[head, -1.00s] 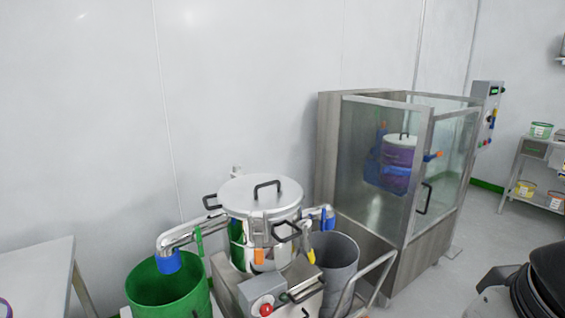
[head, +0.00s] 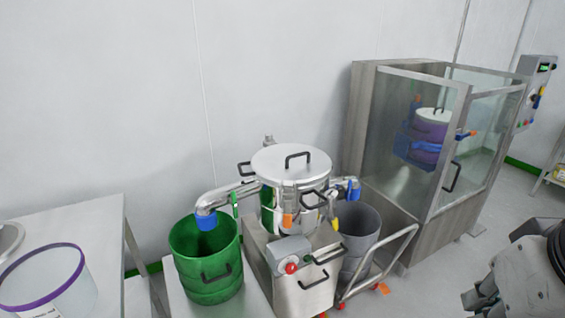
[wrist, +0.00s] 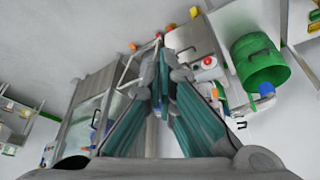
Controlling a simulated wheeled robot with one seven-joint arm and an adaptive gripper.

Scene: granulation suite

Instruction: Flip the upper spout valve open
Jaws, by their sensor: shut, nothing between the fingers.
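A steel sifter (head: 290,165) with a round lid stands on a wheeled base. Its left spout (head: 222,195) has a blue end over a green bin, with an upright green lever (head: 234,204) on the pipe. Which spout is the upper one is unclear. In the wrist view, the left spout's blue end (wrist: 266,89) shows near the green bin (wrist: 262,62). My gripper (wrist: 160,82) is shut and empty, apart from the sifter and both levers.
The green bin (head: 207,260) and grey bin (head: 357,240) flank the base (head: 305,290). A cart handle (head: 385,250) juts out at the right. A glass-walled cabinet (head: 415,150) stands behind right. A table (head: 95,225) with a clear purple-rimmed tub (head: 45,285) is at lower left.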

